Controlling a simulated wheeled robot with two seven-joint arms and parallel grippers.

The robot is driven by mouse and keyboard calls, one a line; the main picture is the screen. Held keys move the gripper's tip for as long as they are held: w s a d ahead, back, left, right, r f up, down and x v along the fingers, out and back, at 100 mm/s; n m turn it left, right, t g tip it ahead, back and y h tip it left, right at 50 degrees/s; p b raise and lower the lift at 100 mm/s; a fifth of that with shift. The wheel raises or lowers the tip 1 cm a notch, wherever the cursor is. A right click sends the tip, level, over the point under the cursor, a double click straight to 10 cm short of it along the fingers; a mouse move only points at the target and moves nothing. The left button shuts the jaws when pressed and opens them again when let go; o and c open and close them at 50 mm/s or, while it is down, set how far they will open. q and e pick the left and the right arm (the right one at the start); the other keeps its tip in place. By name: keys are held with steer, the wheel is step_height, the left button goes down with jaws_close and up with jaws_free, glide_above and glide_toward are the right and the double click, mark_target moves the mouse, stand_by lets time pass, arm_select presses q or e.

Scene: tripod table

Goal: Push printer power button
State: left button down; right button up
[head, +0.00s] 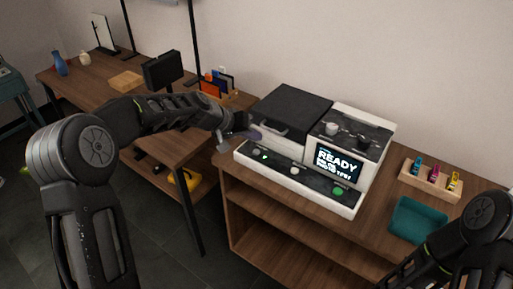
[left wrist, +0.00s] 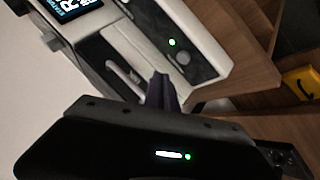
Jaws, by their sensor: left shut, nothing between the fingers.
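The printer (head: 285,112), a white and black machine, stands on a wooden cabinet, its screen (head: 338,164) lit with "READY". Its sloped front panel bears a small green light (head: 264,156), a pale knob (head: 295,170) and a green button (head: 337,191). The left wrist view shows a round grey button (left wrist: 183,58) beside the green light (left wrist: 172,42). Which control is the power button is not labelled legibly. My left gripper (head: 252,133) is shut and empty at the panel's left end. My right gripper's fingers are out of view.
A wooden holder (head: 431,181) with small coloured items and a teal tray (head: 418,220) lie right of the printer. A lower desk (head: 90,72) with a small black screen (head: 163,70) stands left. My right forearm is at bottom right.

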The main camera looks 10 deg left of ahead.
mark_target(254, 152)
arm_select(q)
step_height(254, 152, up, 3)
steer(key=shift+r+p, duration=0.1)
steer(key=shift+p, duration=0.65)
steer(key=c, duration=2.1)
jaws_free()
